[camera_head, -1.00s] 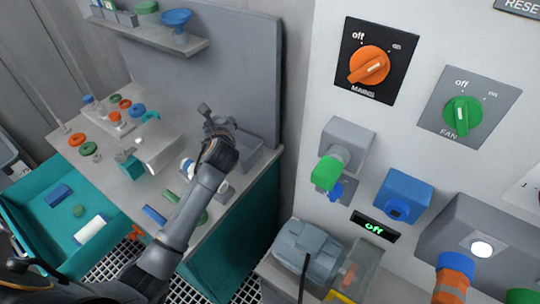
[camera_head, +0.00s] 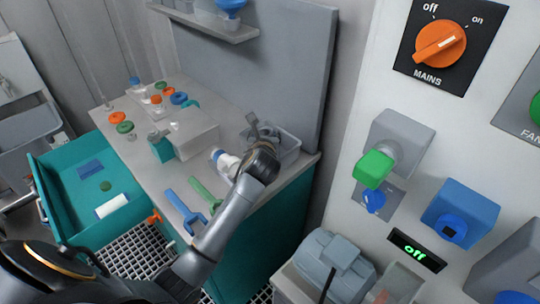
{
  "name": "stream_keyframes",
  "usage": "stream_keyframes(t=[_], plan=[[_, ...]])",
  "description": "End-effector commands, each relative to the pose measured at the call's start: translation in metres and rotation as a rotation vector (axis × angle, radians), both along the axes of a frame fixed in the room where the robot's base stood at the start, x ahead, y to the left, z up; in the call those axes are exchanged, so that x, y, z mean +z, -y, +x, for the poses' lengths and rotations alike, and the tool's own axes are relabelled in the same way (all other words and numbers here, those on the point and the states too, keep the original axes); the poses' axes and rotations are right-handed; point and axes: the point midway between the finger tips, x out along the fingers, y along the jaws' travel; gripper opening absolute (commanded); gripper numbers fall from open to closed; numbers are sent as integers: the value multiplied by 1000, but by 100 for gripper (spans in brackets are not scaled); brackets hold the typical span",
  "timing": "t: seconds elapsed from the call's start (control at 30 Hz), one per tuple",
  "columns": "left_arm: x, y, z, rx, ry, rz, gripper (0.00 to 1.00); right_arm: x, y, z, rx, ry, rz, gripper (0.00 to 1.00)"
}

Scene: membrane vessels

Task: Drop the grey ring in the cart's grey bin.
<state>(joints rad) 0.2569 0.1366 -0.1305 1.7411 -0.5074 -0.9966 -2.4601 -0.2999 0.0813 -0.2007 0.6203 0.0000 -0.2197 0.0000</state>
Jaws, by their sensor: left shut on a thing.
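My left gripper (camera_head: 254,128) is above the bench, by the grey tray at its back right. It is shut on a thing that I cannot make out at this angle. A small grey piece, perhaps a ring, (camera_head: 131,138) lies on the bench just in front of a green ring (camera_head: 125,127). I cannot tell whether it is the grey ring of the task. A grey bin (camera_head: 28,128) shows at the far left, seemingly on the cart and partly cut off. My right gripper is not in view.
An open teal drawer (camera_head: 75,222) lies between bench and cart. A switch panel (camera_head: 400,80) rises at right.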

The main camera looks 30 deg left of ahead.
Motion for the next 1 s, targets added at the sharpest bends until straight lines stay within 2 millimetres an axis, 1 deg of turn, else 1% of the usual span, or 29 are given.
stream_keyframes(t=[0.07, 0.37, 0.4, 0.47, 0.5, 0.53, 0.77, 0.87, 1.0], plan=[[-3, 0, 0, 0, 1, 0, 34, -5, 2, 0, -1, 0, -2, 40], [-2, 0, 0, 0, 0, -1, 34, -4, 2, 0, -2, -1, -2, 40], [-2, 0, 0, 0, 0, -1, 54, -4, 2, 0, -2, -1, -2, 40], [-2, 0, 0, 0, 0, -1, 66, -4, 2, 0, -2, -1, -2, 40], [-2, 0, 0, 0, 0, -1, 75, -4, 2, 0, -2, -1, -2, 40], [-2, 0, 0, 0, 0, -1, 77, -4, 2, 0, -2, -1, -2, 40], [-3, 0, 0, 0, 0, 0, 77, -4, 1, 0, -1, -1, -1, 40], [-2, 1, -1, 0, 0, 0, 77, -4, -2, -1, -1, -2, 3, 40], [2, 6, -12, -2, 1, 1, 77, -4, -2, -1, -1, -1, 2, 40]])
